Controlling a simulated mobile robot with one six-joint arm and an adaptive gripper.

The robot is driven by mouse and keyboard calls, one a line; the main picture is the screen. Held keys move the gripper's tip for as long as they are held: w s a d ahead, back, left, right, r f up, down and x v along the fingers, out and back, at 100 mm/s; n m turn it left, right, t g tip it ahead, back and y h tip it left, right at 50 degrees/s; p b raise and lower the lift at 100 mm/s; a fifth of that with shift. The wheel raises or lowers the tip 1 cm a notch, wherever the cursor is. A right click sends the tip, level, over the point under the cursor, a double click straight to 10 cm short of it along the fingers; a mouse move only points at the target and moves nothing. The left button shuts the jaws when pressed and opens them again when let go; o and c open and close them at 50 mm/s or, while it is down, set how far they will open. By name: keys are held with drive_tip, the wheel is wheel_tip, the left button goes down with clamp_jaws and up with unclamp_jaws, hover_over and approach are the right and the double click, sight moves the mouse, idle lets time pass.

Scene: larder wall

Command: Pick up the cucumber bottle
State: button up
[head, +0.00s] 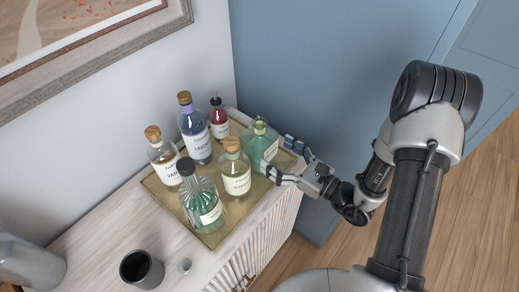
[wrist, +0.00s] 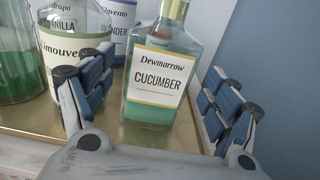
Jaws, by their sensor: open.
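The cucumber bottle (wrist: 158,83) is clear glass with green liquid and a white label reading "Dewmarrow CUCUMBER". It stands upright on the gold tray, between the two open fingers of my gripper (wrist: 155,105) in the wrist view. No clear contact shows; a gap is visible on the right side, and the left finger is closer. In the head view the bottle (head: 262,143) is at the tray's right corner, with my gripper (head: 283,160) reaching it from the right. The bottle's top is cut off in the wrist view.
A dark cup (head: 141,269) stands in front. The blue wall (head: 300,70) is close behind.

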sight(260, 142)
drive_tip(key=shift+b+x, duration=0.8)
drive_tip(key=shift+x, duration=2.75)
drive_tip(key=shift+w+r, duration=0.1)
drive_tip(key=shift+c, duration=0.3)
drive_tip(key=c, duration=1.6)
